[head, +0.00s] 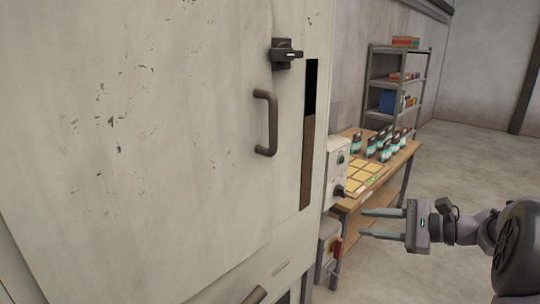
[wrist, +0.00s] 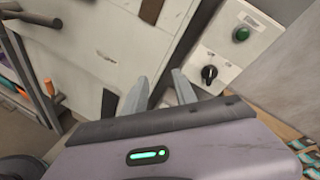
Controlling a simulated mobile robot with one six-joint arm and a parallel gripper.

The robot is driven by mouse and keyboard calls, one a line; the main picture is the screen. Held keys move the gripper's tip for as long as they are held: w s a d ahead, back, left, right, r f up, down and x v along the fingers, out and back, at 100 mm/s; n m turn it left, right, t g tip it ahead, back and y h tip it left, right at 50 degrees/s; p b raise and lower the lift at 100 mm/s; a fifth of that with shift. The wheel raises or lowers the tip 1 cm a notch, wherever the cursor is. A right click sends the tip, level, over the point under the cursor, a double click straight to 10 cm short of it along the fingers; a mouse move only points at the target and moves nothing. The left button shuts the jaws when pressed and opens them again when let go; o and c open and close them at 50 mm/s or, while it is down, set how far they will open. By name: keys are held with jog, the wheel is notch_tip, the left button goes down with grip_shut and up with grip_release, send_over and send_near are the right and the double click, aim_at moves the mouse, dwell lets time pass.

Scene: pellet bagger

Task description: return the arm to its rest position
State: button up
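My gripper (head: 382,223) is at the lower right in the head view, pointing left toward the cabinet side. Its two fingers are apart with nothing between them. In the wrist view the same fingers (wrist: 158,92) stand apart and empty, with grey panels beyond them. My arm reaches in from the right edge of the head view.
A large scuffed cabinet (head: 130,140) with a handle (head: 265,123) and a rotary latch (head: 286,54) fills the left. A control box (head: 338,165) with a green button and black knob is on its side. A wooden table (head: 405,152) holds bags and yellow cards. Shelves (head: 398,81) stand behind. Floor at right is clear.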

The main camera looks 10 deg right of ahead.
jog(key=s+a+n+g+h, duration=0.1)
jog(key=s+a+n+g, duration=0.15)
jog(key=a, duration=0.35)
jog(key=s+a+n+g+h+b, duration=0.1)
jog(key=s+a+n, duration=0.1)
jog(key=s+a, duration=0.3)
jog(key=s+a+n+g+h, duration=0.1)
jog(key=s+a+n+g, duration=0.1)
jog(key=a, duration=0.5)
jog(key=s+a+f+n+h, duration=0.1)
jog(key=s+f+n+h, duration=0.1)
jog(key=s, duration=0.3)
jog(key=s+a+f+n+t+h+b, duration=0.1)
jog(key=s+a+f+n+h, duration=0.1)
jog(key=s, duration=0.4)
jog(key=s+a+f+n+h+b, duration=0.1)
jog(key=s+f+n+h, duration=0.1)
jog(key=s+n, duration=0.2)
jog(key=shift+s+a+f+t, duration=0.2)
jog(key=shift+s+a+t, duration=0.2)
jog(key=shift+s, duration=0.7)
